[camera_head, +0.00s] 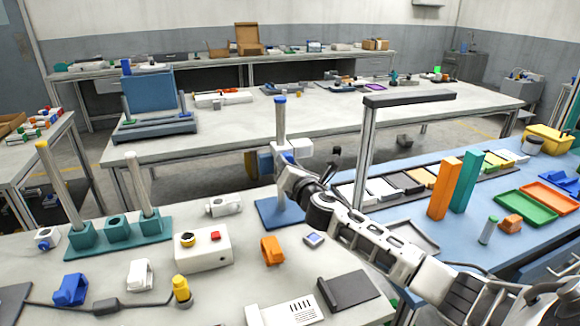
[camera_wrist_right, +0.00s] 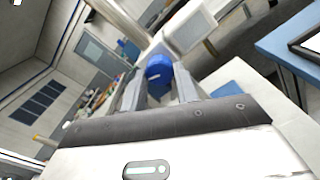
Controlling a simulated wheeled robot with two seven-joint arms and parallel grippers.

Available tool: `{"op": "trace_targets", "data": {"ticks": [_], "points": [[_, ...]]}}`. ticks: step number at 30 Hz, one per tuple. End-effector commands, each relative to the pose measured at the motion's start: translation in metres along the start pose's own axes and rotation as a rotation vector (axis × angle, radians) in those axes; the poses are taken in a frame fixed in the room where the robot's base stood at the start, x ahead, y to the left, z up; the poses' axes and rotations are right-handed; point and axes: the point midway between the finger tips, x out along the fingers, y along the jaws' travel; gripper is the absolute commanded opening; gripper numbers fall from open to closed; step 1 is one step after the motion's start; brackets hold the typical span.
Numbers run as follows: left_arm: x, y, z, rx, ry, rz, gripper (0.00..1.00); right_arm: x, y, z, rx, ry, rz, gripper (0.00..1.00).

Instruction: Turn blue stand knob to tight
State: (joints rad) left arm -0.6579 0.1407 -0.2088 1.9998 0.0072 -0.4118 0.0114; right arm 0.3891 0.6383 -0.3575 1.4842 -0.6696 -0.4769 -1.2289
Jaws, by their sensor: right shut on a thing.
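The blue stand has a blue base plate (camera_head: 268,213) on the grey table and an upright pale post (camera_head: 281,122) with a blue top. Its blue knob (camera_wrist_right: 158,67) shows in the right wrist view, between the fingertips. My right gripper (camera_head: 286,160) reaches the post about midway up and is shut on the knob. Its fingers (camera_wrist_right: 160,84) lie on either side of the knob in the right wrist view. The knob is mostly hidden by the gripper in the head view, and I cannot read its turn angle. My left gripper is not in view.
A teal rack (camera_head: 118,240) with posts stands at left. A white box (camera_head: 203,250) with a red button and an orange clip (camera_head: 271,250) lie nearer. A dark-topped post (camera_head: 367,150) rises right of the stand. Orange and teal blocks (camera_head: 445,190) stand on the blue table.

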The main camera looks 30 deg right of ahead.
Motion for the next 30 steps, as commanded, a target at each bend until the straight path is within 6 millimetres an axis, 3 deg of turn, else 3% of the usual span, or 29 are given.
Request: {"op": "trace_targets", "data": {"ticks": [9, 26, 27, 29, 30], "points": [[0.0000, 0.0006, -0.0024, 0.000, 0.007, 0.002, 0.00, -0.0002, 0.0002, -0.0007, 0.146, 0.001, 0.000, 0.07], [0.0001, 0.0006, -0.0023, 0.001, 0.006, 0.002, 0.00, -0.0002, 0.0003, -0.0006, 0.182, 0.001, 0.000, 0.07], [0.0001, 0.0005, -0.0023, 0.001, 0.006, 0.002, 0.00, -0.0002, 0.0003, -0.0007, 0.182, 0.001, 0.000, 0.33], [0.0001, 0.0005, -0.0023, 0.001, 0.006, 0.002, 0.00, -0.0002, 0.0003, -0.0007, 0.182, 0.001, 0.000, 0.50], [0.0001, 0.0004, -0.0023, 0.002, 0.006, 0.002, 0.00, -0.0002, 0.0003, -0.0006, 0.181, 0.001, 0.000, 0.52]]}}
